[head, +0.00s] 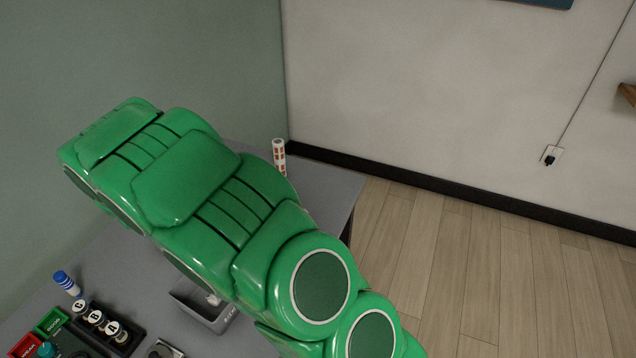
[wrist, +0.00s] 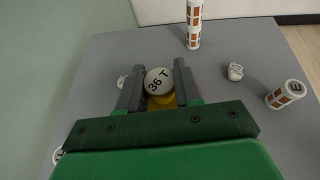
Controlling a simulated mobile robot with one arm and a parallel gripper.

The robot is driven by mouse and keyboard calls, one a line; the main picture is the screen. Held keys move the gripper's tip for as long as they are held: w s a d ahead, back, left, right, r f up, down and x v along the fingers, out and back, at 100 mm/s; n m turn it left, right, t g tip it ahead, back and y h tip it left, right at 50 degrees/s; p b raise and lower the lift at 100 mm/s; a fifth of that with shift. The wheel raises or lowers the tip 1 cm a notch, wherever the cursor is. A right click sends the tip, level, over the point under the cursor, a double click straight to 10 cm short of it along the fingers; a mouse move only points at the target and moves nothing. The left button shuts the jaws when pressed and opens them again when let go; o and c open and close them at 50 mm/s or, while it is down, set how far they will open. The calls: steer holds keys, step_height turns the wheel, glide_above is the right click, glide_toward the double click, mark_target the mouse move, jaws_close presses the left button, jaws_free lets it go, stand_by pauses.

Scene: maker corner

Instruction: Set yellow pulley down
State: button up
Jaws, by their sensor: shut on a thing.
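The yellow pulley (wrist: 162,103) shows in the wrist view between my gripper's fingers, with a round white top marked "36 T" and yellow below it. My gripper (wrist: 157,78) is shut on it, one grey finger on each side. The grey table (wrist: 105,52) lies beneath. I cannot tell whether the pulley touches the tabletop. In the head view my green arm hides the gripper and the pulley.
In the wrist view, a white-and-orange column (wrist: 194,24) stands ahead, with a small white piece (wrist: 235,72) and a tilted cylinder marked "E" (wrist: 286,95) at right. The head view shows a grey bin (head: 222,319) and a black rack (head: 125,347).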

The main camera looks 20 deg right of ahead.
steer(key=s+d+f+m+g+h, duration=0.1)
steer(key=s+d+m+g+h, duration=0.2)
steer(key=d, duration=0.7)
steer(key=s+d+f+m+g, duration=0.15)
steer(key=d+m+g, duration=0.25)
steer(key=d, duration=0.6)
steer(key=s+d+f+m+g+h, duration=0.1)
steer(key=s+d+m+g+h, duration=0.2)
steer(key=d, duration=0.7)
steer(key=shift+g+y, duration=0.3)
steer(key=shift+y, duration=0.1)
steer(key=shift+w+d+f, duration=0.55)
steer(key=shift+w+f, duration=0.9)
steer(key=shift+w, duration=0.65)
steer(key=shift+w+d+f, duration=0.55)
steer(key=shift+w+f, duration=0.9)
steer(key=shift+w, duration=0.6)
steer(key=shift+w+d+f, duration=0.55)
steer(key=shift+w+f, duration=0.9)
steer(key=shift+w, duration=0.65)
steer(key=shift+f, duration=0.1)
steer(key=shift+w+d+f, duration=0.1)
steer(key=shift+w+f, duration=0.15)
steer(key=shift+f, duration=1.55)
steer(key=shift+f, duration=0.15)
steer(key=o, duration=1)
